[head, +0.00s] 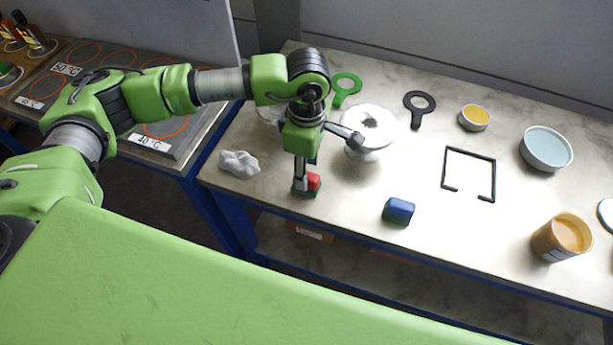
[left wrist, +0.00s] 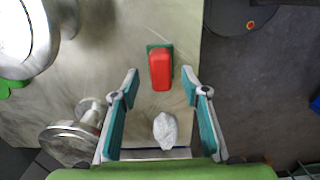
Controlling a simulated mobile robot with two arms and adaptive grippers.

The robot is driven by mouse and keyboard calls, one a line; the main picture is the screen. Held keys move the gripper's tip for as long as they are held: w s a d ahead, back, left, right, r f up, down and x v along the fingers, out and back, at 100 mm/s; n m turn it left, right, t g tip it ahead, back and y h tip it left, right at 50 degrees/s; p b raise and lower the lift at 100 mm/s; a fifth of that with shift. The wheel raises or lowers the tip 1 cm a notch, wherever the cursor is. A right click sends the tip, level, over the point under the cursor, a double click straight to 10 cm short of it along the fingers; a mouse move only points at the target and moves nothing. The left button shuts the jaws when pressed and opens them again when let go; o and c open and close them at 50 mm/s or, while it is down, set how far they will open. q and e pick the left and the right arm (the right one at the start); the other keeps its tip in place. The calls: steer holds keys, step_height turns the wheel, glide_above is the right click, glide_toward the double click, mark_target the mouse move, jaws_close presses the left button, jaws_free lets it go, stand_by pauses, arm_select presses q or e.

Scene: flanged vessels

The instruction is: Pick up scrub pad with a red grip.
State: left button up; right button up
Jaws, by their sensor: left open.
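The scrub pad with a red grip (head: 314,181) lies on the table near its front edge, partly hidden by my left gripper in the head view. In the left wrist view its red block (left wrist: 160,70) sits on a dark green pad. My left gripper (head: 306,176) points down over it. In the left wrist view the left gripper (left wrist: 160,80) is open, its two fingers spread to either side of the near end of the red grip, with nothing held. I cannot tell the exact height above the pad. My right gripper is not in view.
A crumpled white cloth (head: 239,164) lies left of the pad. A similar pad with a blue grip (head: 399,210) lies to the right. A black wire frame (head: 469,174), bowls and an amber jar (head: 561,238) are further right.

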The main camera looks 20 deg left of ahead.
arm_select(q)
step_height(320, 180, down, 2)
steer(key=shift+s+a+f+p, duration=0.1)
steer(key=shift+s+p, duration=0.05)
steer(key=shift+p, duration=0.15)
steer(key=shift+f, duration=0.35)
jaws_close()
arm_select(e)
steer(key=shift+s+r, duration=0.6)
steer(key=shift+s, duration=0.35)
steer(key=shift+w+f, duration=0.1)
